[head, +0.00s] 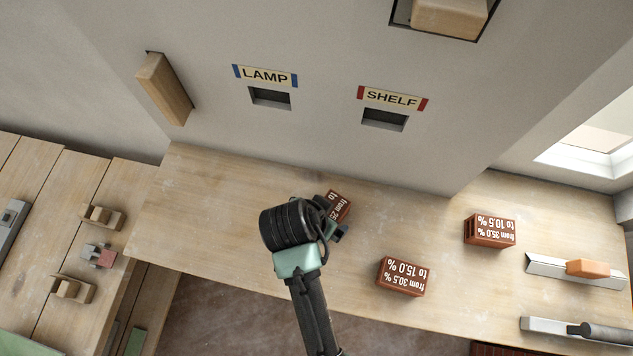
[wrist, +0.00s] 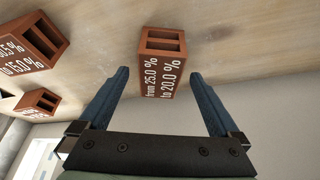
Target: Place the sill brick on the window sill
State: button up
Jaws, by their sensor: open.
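Three red-brown bricks with white percentage labels stand on the wooden worktop; none is visibly marked as the sill brick. One brick, labelled from 25.0 % to 20.0 % (wrist: 162,68), lies ahead between my fingers in the wrist view and is partly hidden by my arm in the head view (head: 342,203). A second, from 30.5 % to 15.0 % (head: 402,276), is nearer the front edge. A third, from 35.0 % to 10.5 % (head: 490,231), is farther right. My gripper (wrist: 159,73) is open, with no visible contact. A window with a pale sill (head: 575,160) is at the right.
The wall has slots labelled LAMP (head: 270,97) and SHELF (head: 385,119), and a protruding wooden board (head: 165,88). Trowel-like tools (head: 600,332) and an orange-topped float (head: 588,268) lie right. The worktop's left part (head: 190,215) is clear.

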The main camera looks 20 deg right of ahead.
jog(key=v, duration=0.8)
jog(key=shift+r+b, duration=0.15)
jog(key=shift+b, duration=0.15)
